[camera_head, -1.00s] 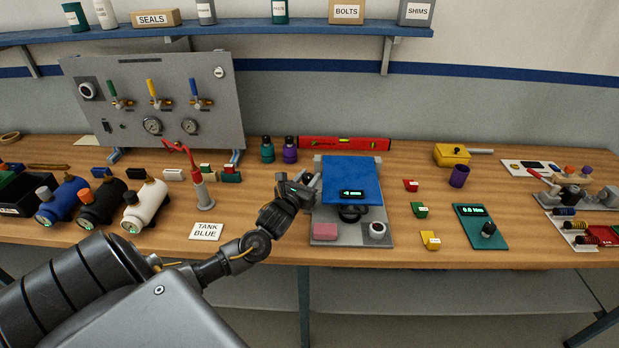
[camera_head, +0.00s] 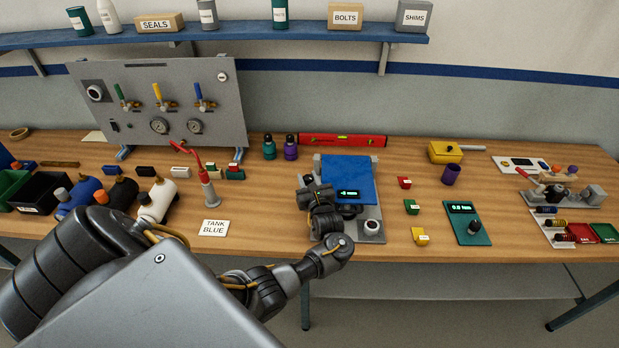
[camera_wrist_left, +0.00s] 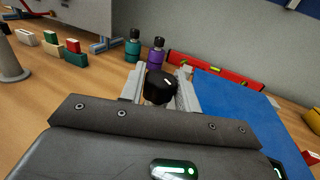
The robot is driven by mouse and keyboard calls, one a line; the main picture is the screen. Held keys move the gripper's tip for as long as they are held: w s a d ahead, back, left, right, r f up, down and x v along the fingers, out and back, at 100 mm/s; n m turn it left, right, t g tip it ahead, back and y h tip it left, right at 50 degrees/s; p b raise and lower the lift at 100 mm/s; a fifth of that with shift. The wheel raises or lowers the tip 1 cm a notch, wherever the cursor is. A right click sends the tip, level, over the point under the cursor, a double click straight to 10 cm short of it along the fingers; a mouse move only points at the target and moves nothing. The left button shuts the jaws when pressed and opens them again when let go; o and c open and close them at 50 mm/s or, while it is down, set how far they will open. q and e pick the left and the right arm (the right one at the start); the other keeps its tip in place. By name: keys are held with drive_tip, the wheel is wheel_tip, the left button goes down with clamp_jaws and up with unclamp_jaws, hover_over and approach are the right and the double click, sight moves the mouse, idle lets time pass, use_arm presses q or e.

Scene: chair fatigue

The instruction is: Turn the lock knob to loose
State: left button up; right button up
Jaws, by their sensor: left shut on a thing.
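In the left wrist view a round black lock knob (camera_wrist_left: 160,86) with a small white mark stands between my fingers, left of the blue plate (camera_wrist_left: 232,110). My left gripper (camera_head: 312,186) is at the device's left side, shut on this knob; its fingers also show in the left wrist view (camera_wrist_left: 160,92). In the head view my wrist hides the knob and the device's front left part. My right gripper is out of view.
A white round dial (camera_head: 371,227) sits at the base's front right. Small red, green and yellow blocks (camera_head: 412,207) lie to the right. A red level (camera_head: 342,140) and two bottles (camera_head: 280,147) stand behind. A TANK BLUE card (camera_head: 214,227) lies left.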

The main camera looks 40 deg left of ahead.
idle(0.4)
use_arm(q)
drive_tip(key=shift+w+n, duration=0.1)
drive_tip(key=shift+n, duration=0.2)
drive_tip(key=o, duration=1)
drive_tip(key=shift+c, duration=0.2)
drive_tip(key=shift+d, duration=0.1)
